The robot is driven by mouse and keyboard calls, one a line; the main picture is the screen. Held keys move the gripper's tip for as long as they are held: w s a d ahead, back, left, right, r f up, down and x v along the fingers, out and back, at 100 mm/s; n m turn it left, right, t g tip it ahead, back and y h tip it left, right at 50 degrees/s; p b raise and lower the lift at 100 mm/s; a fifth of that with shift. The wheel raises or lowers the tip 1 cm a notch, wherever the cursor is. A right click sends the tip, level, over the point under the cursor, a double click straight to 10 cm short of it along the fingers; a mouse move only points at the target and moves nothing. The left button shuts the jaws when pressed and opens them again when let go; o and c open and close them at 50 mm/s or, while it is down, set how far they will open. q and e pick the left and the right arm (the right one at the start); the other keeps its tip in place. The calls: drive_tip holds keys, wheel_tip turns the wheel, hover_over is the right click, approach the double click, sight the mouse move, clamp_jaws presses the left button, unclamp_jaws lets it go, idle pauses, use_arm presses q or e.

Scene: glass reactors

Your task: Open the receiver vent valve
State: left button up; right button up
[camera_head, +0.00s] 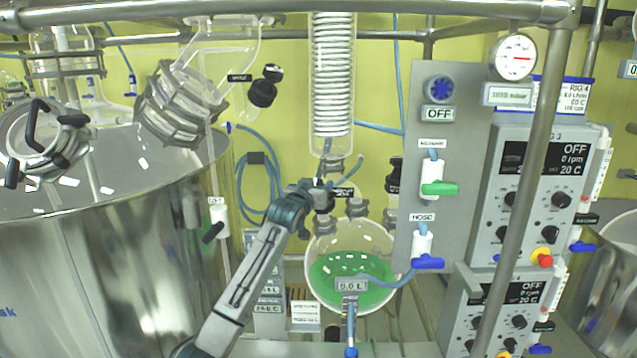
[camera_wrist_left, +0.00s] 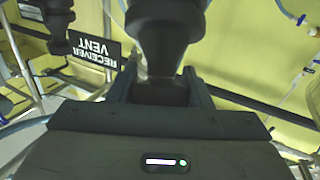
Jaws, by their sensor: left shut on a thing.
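My left gripper (camera_head: 322,197) is at the top of the round glass receiver (camera_head: 318,247), just under the coil condenser. In the left wrist view the gripper (camera_wrist_left: 160,90) is shut on a black knob, the receiver vent valve (camera_wrist_left: 165,40). Its fingers stand on both sides of the knob's narrow lower part. A black label (camera_wrist_left: 92,48) reading "RECEIVER VENT" shows upside down beside it. In the head view the arm and gripper hide most of the valve, so I cannot tell how far it is turned. My right gripper is not in view.
The glass condenser (camera_head: 333,85) hangs above. A grey panel (camera_head: 440,150) with green and blue valve handles stands to the right. A large steel vessel (camera_head: 110,260) fills the left.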

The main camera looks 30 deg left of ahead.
use_arm(q)
drive_tip(key=shift+f+n+g+y+b, duration=0.15)
drive_tip(key=shift+n+g+y+b, duration=0.25)
drive_tip(key=shift+n+y, duration=0.75)
drive_tip(key=n+g+y+b, duration=0.1)
drive_tip(key=n+b, duration=0.1)
drive_tip(key=n+g+y+b, duration=0.2)
drive_tip(key=n, duration=0.1)
drive_tip(key=n+g+y+b, duration=0.2)
drive_tip(key=n+b, duration=0.1)
drive_tip(key=shift+s+a+f+n+y, duration=0.15)
drive_tip(key=shift+a+f+n+y, duration=0.05)
drive_tip(key=shift+a+n+y, duration=0.05)
drive_tip(key=n+g+y+b, duration=0.1)
drive_tip(key=n+g+b, duration=0.1)
drive_tip(key=n, duration=0.1)
drive_tip(key=shift+s+a+g, duration=0.1)
drive_tip(key=shift+g, duration=0.2)
drive_tip(key=shift+s+n+g+b, duration=0.2)
drive_tip(key=shift+n+g+b, duration=0.3)
drive_tip(key=shift+n+g, duration=1.15)
drive_tip(key=o, duration=1)
drive_tip(key=shift+a, duration=0.1)
drive_tip(key=shift+r, duration=0.1)
